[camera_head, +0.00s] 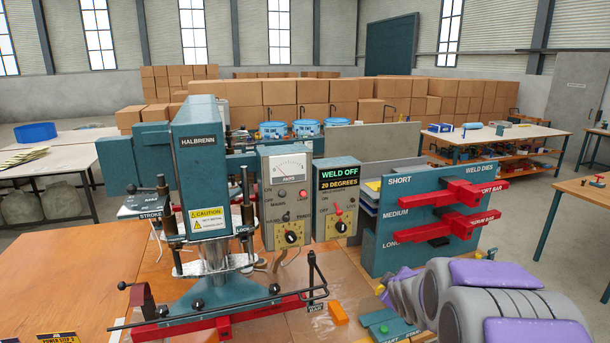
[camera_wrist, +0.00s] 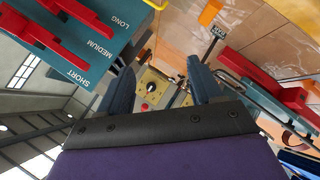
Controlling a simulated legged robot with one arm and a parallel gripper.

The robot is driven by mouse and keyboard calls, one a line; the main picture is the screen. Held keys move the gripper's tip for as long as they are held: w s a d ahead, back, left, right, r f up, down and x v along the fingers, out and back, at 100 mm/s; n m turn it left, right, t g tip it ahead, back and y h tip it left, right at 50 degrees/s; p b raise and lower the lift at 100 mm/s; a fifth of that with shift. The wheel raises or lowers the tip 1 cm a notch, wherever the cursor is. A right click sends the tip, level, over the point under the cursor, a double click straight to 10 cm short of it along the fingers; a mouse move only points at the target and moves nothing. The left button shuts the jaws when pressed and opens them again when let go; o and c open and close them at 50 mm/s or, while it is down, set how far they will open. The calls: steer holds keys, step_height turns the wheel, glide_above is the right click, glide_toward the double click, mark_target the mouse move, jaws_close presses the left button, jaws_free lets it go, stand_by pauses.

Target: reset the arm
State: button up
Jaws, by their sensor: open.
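My arm (camera_head: 490,300), purple and grey, lies low at the right front of the head view. My gripper (camera_wrist: 160,78) shows in the wrist view with two dark blue fingers apart and nothing between them. Beyond the fingers is a control box (camera_wrist: 150,90) with a red knob and a dial. In the head view my gripper cannot be made out clearly. The teal HALBRENN welding machine (camera_head: 203,160) stands upright on the wooden table, left of my arm. Its panel box (camera_head: 336,200) reads WELD OFF, 20 DEGREES.
The teal weld dies rack (camera_head: 400,235), with red dies (camera_head: 450,225), stands just behind my arm; it shows at upper left in the wrist view (camera_wrist: 110,50). A black bar handle (camera_head: 312,275) and orange block (camera_head: 338,313) are left of my arm. The table's left part (camera_head: 50,270) is mostly clear.

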steer(key=s+a+m+g, duration=0.3)
steer(key=s+g, duration=0.1)
steer(key=s, duration=1.1)
steer(key=s+a+m+g, duration=0.2)
steer(key=s+m+g, duration=0.1)
steer(key=s, duration=1.3)
steer(key=s+a+m+g+y, duration=0.1)
steer(key=s+a+m+g, duration=0.2)
steer(key=s, duration=1.2)
steer(key=shift+s+a+m+g, duration=0.25)
steer(key=shift+a+m+g, duration=0.1)
steer(key=shift+g, duration=0.65)
steer(key=shift+c, duration=0.5)
